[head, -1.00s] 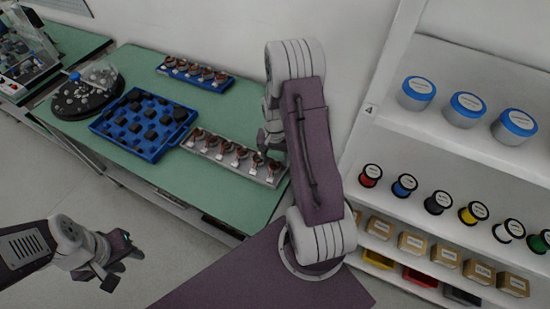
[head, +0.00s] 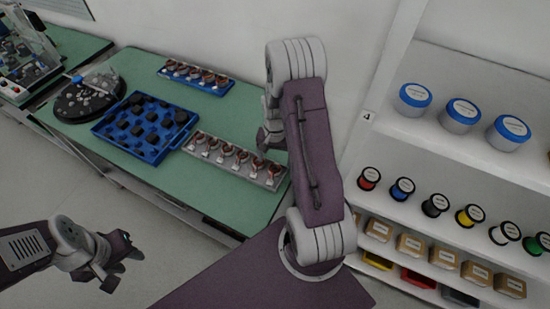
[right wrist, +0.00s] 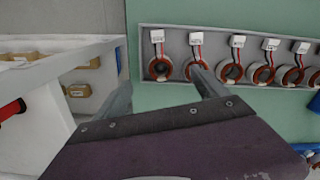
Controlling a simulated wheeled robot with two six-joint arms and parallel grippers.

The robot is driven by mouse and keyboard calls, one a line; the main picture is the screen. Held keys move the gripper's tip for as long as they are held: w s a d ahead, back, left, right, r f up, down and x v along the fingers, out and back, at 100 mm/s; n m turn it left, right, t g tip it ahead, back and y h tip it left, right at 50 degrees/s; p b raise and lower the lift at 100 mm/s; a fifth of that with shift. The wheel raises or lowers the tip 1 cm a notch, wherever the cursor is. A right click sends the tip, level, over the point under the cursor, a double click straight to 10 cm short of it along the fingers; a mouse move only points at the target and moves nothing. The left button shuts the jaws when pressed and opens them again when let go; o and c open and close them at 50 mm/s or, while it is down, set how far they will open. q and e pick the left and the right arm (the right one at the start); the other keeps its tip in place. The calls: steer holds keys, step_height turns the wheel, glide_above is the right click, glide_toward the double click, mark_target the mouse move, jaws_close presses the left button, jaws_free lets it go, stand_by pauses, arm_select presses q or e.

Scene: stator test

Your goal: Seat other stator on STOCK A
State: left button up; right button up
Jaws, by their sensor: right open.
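A grey tray (head: 203,153) on the green bench holds a row of copper-wound stators (head: 240,157) with white tags. In the right wrist view the tray (right wrist: 150,77) runs along the top, with a stator (right wrist: 160,68) at its left end and another (right wrist: 196,66) beside it. A blue rack (head: 228,88) at the back holds a second row of stators. No STOCK A label is readable. My right gripper (head: 266,143) is open and empty by the tray's right end; in its wrist view one finger (right wrist: 162,90) overlaps the second stator. My left gripper (head: 122,268) hangs in front of the bench, its jaw gap unclear.
A blue tray (head: 110,137) with dark round pieces and a black round dish (head: 75,110) stand to the left on the bench. White shelves (head: 440,155) with jars, spools and boxes stand at the right. Bare green bench lies between the blue rack and the grey tray.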

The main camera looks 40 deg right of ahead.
step_height(320, 180, up, 9)
steer(key=shift+f, duration=0.2)
stand_by(0.6)
